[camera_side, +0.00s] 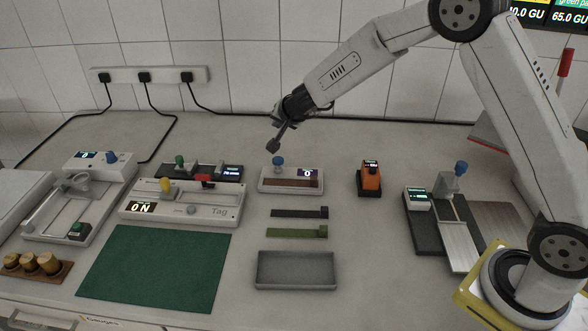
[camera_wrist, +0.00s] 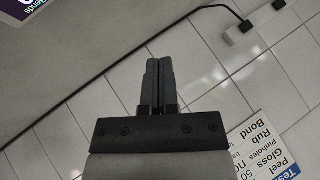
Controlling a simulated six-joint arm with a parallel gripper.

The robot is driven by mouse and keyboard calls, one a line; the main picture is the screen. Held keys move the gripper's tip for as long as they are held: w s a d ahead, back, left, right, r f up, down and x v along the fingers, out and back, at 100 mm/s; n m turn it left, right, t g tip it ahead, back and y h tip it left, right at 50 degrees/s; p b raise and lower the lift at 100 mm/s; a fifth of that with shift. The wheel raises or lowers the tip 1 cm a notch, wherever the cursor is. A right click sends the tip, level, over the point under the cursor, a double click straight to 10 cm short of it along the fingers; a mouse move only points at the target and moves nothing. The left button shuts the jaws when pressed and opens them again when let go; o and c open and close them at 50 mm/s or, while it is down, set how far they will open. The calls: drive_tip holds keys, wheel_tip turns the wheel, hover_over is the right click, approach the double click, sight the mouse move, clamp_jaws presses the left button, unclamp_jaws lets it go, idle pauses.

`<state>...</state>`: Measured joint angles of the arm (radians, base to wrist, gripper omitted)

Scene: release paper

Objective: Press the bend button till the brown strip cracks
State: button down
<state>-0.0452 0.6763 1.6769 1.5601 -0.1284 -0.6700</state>
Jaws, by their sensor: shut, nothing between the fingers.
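The bend device is a white box (camera_side: 265,185) with a blue button (camera_side: 278,161) on top and a small display (camera_side: 307,173) that seems to read 0. The brown strip (camera_side: 292,183) lies along its front part and looks whole. My gripper (camera_side: 275,147) is shut and empty, just above and slightly left of the blue button, with a small gap that I cannot judge exactly. In the wrist view my shut fingers (camera_wrist: 160,72) point at the tiled wall; the button and strip are out of that view.
A black strip (camera_side: 298,213), a green strip (camera_side: 296,233) and a grey tray (camera_side: 262,270) lie in front of the device. An orange device (camera_side: 370,180) stands to the right.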

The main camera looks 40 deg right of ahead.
sight(279, 161)
drive_tip(key=shift+w+d+f+m, duration=0.1)
drive_tip(key=shift+w+f+m, duration=0.15)
drive_tip(key=shift+w, duration=0.25)
drive_tip(key=shift+f, duration=0.2)
drive_tip(key=shift+f, duration=4.15)
